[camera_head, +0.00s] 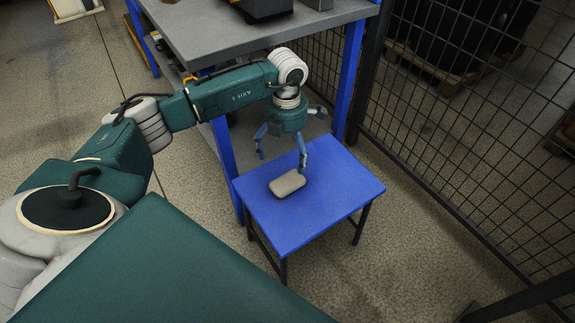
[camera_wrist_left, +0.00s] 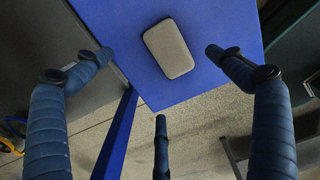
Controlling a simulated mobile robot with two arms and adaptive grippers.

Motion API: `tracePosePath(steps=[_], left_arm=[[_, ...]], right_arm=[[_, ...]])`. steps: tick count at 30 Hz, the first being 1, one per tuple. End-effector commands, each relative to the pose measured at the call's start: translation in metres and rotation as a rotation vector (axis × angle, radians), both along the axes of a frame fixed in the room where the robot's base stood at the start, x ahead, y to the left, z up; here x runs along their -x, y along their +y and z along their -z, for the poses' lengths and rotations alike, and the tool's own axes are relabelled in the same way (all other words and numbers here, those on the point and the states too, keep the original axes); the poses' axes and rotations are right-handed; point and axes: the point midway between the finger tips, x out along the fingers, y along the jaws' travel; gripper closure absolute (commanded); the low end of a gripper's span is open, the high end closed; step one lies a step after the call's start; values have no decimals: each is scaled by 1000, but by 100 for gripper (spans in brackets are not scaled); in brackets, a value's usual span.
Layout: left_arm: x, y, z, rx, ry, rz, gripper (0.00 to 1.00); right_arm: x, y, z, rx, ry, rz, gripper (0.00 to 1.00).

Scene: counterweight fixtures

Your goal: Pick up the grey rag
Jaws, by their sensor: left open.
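The grey rag (camera_head: 287,184) is a small block-like pad with rounded corners. It lies flat near the middle of the blue table (camera_head: 318,224). The rag also shows in the left wrist view (camera_wrist_left: 168,49), lying on the blue tabletop (camera_wrist_left: 112,20). My left gripper (camera_head: 281,158) hangs above the table with its fingers pointing down, over the back part of the tabletop. Its fingers are spread open and empty, apart from the rag. In the left wrist view the fingers (camera_wrist_left: 160,95) frame the area around and below the rag. My right gripper is not in view.
A grey workbench (camera_head: 225,32) with blue legs stands behind and left of the table, close to my left arm. A black mesh fence (camera_head: 450,130) runs along the right. Bare floor lies in front of and right of the table.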

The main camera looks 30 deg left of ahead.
Motion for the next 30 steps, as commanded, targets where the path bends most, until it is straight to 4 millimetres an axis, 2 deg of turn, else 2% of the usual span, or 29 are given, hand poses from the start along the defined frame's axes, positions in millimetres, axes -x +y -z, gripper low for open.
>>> tracePosePath(steps=[1,3,11,19,23,30], left_arm=[[1,-1,12,2,4,2,6],[2,-2,24,4,5,3,6],[2,-3,46,6,1,3,6],[5,-3,85,8,2,4,6],[5,-2,94,7,-1,3,6],[5,-2,94,7,-1,4,8]], right_arm=[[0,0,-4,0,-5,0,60],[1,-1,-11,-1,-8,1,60],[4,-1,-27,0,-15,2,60],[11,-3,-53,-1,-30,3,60],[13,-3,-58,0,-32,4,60],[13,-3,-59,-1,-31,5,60]])
